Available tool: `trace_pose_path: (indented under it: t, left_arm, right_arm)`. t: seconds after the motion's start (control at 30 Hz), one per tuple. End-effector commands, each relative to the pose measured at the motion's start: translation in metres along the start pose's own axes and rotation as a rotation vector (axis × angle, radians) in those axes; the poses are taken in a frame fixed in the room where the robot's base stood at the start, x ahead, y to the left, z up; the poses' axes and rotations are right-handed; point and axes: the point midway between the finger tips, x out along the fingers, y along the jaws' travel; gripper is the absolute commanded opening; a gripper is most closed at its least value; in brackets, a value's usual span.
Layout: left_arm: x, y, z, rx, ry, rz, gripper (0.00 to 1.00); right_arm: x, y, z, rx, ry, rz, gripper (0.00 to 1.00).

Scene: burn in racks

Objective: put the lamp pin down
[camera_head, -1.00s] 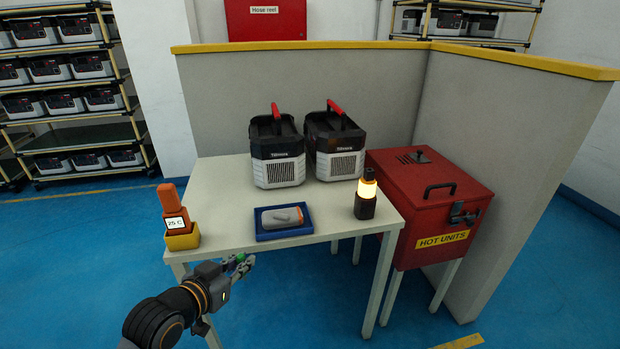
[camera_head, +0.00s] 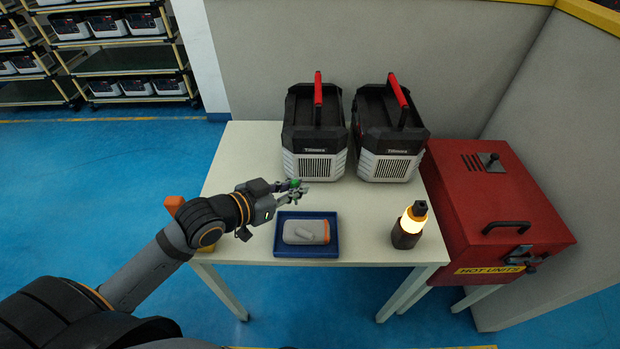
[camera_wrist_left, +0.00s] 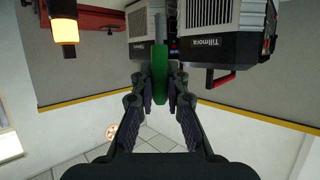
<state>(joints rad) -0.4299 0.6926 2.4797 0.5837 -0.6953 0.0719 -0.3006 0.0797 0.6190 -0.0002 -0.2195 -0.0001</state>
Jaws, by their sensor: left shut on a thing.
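My left gripper (camera_head: 297,190) is shut on a small green pin, the lamp pin (camera_head: 294,183). It holds the pin above the table (camera_head: 240,160), between the blue tray and the black-and-white units in the picture. In the left wrist view the lamp pin (camera_wrist_left: 160,72) stands out between the two fingers, with a greyish part at its far end. The glowing lamp (camera_head: 408,228) stands upright on the table's right side and is apart from the gripper. My right gripper is not in view.
A blue tray (camera_head: 279,248) holds a grey-and-orange device (camera_head: 308,232). Two units, left (camera_head: 314,140) and right (camera_head: 388,140), stand at the back. An orange tool (camera_head: 174,204) is partly hidden by my arm. A red box (camera_head: 500,210) adjoins on the right. Bare table lies between tray and lamp.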

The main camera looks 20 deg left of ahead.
Motion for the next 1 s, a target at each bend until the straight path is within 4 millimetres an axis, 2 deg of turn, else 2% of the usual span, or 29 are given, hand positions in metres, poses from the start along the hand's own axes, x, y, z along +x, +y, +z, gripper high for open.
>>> trace_pose_path:
  t: [0.03, 0.07, 0.23, 0.3, 0.4, 0.5, 0.73, 0.9, 1.0]
  left_arm:
    - [0.017, -0.011, 0.009, -0.008, 0.010, -0.008, 0.00]
    - [0.026, -0.015, 0.009, -0.012, 0.012, -0.005, 0.00]
    - [0.068, -0.044, 0.008, -0.010, 0.008, 0.000, 0.00]
    - [0.083, -0.051, 0.023, -0.009, 0.001, 0.000, 0.00]
    - [0.101, -0.061, 0.035, -0.006, 0.002, 0.000, 0.00]
    - [0.111, -0.067, 0.042, -0.002, 0.001, -0.001, 0.00]
    - [0.119, -0.070, 0.048, -0.003, 0.001, 0.000, 0.00]
    - [0.130, -0.071, 0.072, -0.004, 0.000, -0.001, 0.00]
    - [0.132, -0.072, 0.077, -0.001, 0.001, -0.001, 0.00]
  right_arm:
    - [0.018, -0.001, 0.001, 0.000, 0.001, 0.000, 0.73]
    - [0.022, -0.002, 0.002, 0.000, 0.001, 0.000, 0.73]
    - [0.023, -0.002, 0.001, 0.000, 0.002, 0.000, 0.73]
    - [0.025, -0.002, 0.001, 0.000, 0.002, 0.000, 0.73]
    - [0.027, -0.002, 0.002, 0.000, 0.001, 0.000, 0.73]
    - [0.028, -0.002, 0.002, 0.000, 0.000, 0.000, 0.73]
    - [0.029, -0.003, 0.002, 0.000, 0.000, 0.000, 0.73]
    - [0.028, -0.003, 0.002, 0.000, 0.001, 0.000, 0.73]
    - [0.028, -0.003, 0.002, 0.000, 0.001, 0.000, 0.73]
